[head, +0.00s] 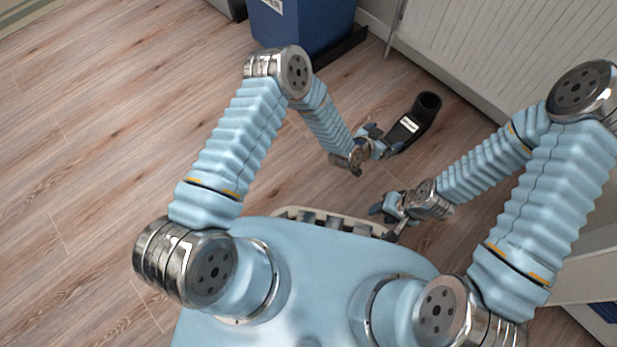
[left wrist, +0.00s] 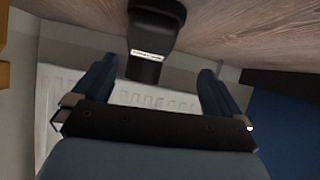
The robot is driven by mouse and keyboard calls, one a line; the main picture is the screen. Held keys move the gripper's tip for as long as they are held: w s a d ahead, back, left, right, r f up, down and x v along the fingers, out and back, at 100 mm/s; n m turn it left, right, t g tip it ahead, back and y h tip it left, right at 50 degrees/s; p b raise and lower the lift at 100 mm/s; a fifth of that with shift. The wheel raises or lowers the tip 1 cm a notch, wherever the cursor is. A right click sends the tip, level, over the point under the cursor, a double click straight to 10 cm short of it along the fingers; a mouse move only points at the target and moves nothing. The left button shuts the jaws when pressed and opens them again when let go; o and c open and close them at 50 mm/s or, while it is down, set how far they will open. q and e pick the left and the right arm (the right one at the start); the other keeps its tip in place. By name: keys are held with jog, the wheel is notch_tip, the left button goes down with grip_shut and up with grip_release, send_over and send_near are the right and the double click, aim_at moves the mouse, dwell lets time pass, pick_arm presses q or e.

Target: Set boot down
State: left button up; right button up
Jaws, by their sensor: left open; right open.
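A black boot (head: 421,110) with a white label stands on the wood floor ahead of me and looks upright. In the left wrist view, which is turned over, the boot (left wrist: 155,30) shows near the top, its wide foot by the floor and its shaft between the finger lines. My left gripper (head: 383,141) is open, low at the boot's near left side; the fingers (left wrist: 156,76) are apart with a gap to the boot on either side. Whether a finger touches it is unclear. My right gripper (head: 384,214) is open and empty, nearer my base.
A blue bin (head: 300,25) stands on a dark base at the back, left of the boot. A white ribbed radiator (head: 480,50) lines the wall behind and right of the boot. A pale furniture piece (head: 590,265) is at the right. The floor (head: 90,130) at left is clear.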

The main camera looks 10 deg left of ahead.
pick_arm(q)
jog(key=s+a+n+g, duration=0.1)
jog(key=s+a, duration=0.1)
jog(key=a, duration=0.2)
jog(key=s+a+n+g+y, duration=0.1)
jog(key=s+a, duration=0.2)
jog(key=a, duration=0.1)
jog(key=s+a+f+n+g+y, duration=0.1)
jog(key=s+a+g, duration=0.1)
jog(key=s+a, duration=0.1)
jog(key=shift+s+a, duration=0.25)
jog(key=shift+a, duration=0.4)
jog(key=s+a, duration=0.1)
jog(key=s, duration=0.1)
jog(key=s+a+n+g, duration=0.1)
jog(key=s+a, duration=0.1)
jog(key=s+a+n+g, duration=0.1)
jog(key=s, duration=0.1)
jog(key=shift+s+a+r+y, duration=0.1)
jog(key=shift+a+r+y, duration=0.15)
jog(key=shift+a+y, duration=0.1)
jog(key=s+a+r+n+g, duration=0.2)
jog(key=s+a, duration=0.3)
jog(key=s, duration=0.5)
jog(key=shift+s+n+g, duration=0.25)
jog(key=shift+n+g, duration=0.25)
jog(key=shift+y, duration=0.25)
